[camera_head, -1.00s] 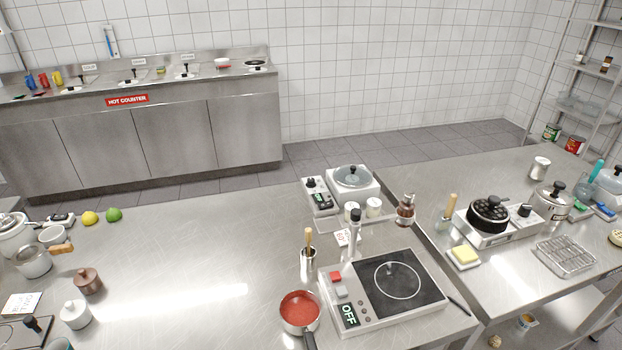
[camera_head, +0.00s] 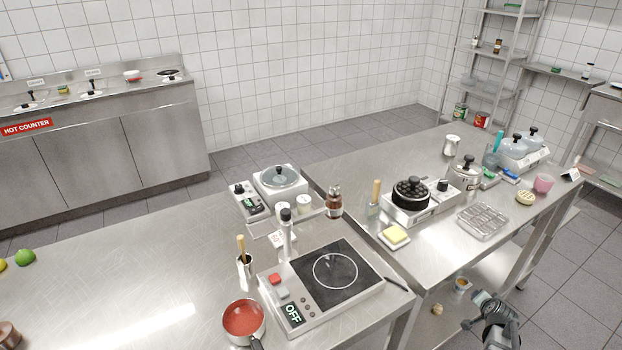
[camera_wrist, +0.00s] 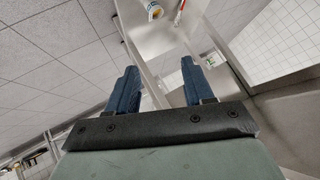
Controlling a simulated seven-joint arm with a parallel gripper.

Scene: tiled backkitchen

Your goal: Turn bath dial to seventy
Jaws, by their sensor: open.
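A white unit with a glass-lidded round basin (camera_head: 280,181), which looks like the bath, stands at the back of the near steel table in the head view. At its left is a control panel with a small black dial (camera_head: 239,188) and a dark display (camera_head: 253,208). The dial's setting is too small to read. My gripper (camera_wrist: 159,66) is open and empty in the wrist view, its two blue fingers apart. In the head view part of my arm's end shows low at the right, beside the tables and far from the dial. The wrist view does not show the dial.
An induction hob (camera_head: 335,272) reading OFF, a red-filled saucepan (camera_head: 244,318), a dark-capped bottle (camera_head: 287,232) and a brown bottle (camera_head: 334,202) stand in front of the bath. A pan on a burner (camera_head: 411,193) stands on the right table. The near table's left side is mostly clear.

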